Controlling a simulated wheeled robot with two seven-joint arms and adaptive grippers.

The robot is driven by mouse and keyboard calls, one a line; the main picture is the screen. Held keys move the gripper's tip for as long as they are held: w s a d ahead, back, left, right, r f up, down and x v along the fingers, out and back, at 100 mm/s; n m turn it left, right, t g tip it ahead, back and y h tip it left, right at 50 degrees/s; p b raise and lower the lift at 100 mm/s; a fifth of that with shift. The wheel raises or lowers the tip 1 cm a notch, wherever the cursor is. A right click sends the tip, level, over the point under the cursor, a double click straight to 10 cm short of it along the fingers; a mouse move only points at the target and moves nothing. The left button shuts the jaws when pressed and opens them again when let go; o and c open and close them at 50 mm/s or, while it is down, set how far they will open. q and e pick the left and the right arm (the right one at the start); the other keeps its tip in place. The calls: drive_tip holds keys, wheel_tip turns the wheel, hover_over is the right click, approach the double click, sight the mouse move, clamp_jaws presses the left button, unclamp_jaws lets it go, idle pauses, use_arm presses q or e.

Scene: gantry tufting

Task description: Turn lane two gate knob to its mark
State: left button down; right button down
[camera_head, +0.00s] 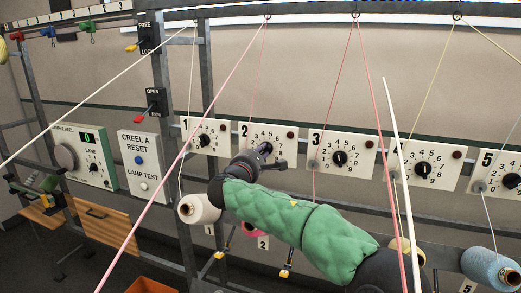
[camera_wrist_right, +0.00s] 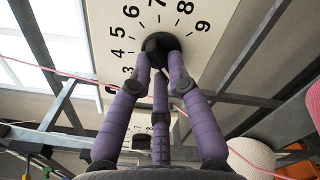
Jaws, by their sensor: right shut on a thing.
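The lane two gate plate (camera_head: 258,130) is a white panel marked 2, with a number dial and a dark red button. My right gripper (camera_head: 265,150) reaches it from below and covers its knob in the head view. In the right wrist view the black knob (camera_wrist_right: 160,44) sits amid the dial numbers on the white plate (camera_wrist_right: 205,15). The purple fingers of my right gripper (camera_wrist_right: 160,65) are closed around the knob. The knob's pointer and the mark cannot be made out. My left gripper is not in view.
Similar gate plates for lane one (camera_head: 208,150), lane three (camera_head: 325,165) and lane five (camera_head: 510,160) flank it. Several taut yarns cross in front, including a pink one (camera_head: 190,145). A white yarn cone (camera_head: 203,209) sits below left. The CREEL A RESET panel (camera_head: 143,145) is further left.

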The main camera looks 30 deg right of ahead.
drive_tip(key=shift+f+n, duration=0.2)
drive_tip(key=shift+n, duration=0.1)
drive_tip(key=c, duration=1.2)
unclamp_jaws()
drive_tip(key=shift+r, duration=0.1)
drive_tip(key=shift+a, duration=0.1)
drive_tip(key=v, duration=1.1)
drive_tip(key=shift+s+a, duration=0.3)
